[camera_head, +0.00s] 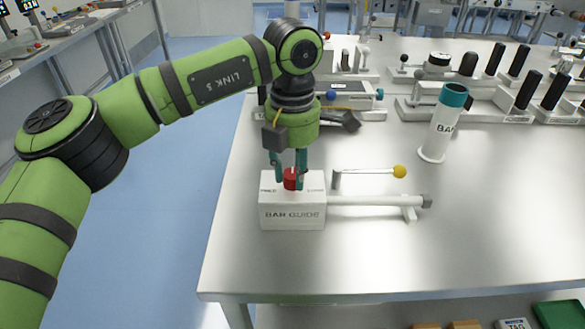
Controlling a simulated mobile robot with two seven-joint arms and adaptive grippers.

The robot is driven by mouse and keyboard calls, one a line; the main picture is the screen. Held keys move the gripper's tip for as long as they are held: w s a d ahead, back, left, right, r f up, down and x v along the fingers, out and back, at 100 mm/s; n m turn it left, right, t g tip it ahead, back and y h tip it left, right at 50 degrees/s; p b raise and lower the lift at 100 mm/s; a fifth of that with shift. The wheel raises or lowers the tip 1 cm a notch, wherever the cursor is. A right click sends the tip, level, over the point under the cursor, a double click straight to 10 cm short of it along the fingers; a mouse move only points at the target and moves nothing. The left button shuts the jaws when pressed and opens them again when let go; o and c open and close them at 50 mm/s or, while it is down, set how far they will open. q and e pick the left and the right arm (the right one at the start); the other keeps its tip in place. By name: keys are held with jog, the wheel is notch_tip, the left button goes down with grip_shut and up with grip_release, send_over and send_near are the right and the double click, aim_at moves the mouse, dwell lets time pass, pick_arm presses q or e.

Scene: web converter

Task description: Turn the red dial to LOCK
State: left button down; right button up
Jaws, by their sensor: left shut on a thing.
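The red dial (291,179) sits on top of a white block labelled BAR GUIDE (292,217), near the left part of the metal table. My left gripper (289,172) points down from above and is shut on the red dial, with a teal finger on each side of it. Small dark lettering stands on the block's top on both sides of the dial, too small to read. Which way the dial points is hidden by the fingers. My right gripper is not in view.
A white bar (375,201) runs right from the block to a stand. Behind it is a lever with a yellow knob (399,171). A white cylinder with a teal top (442,125) stands to the right. Other fixtures line the back; the table's front right is clear.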

pick_arm(q)
jog(key=m, duration=0.4)
jog(key=shift+m, duration=0.3)
jog(key=m, duration=0.4)
jog(key=shift+m, duration=0.3)
jog(key=m+p, duration=0.1)
jog(key=m, duration=0.3)
jog(key=shift+m, duration=2.1)
jog(key=c, duration=0.9)
grip_release()
jog(key=shift+r, duration=0.1)
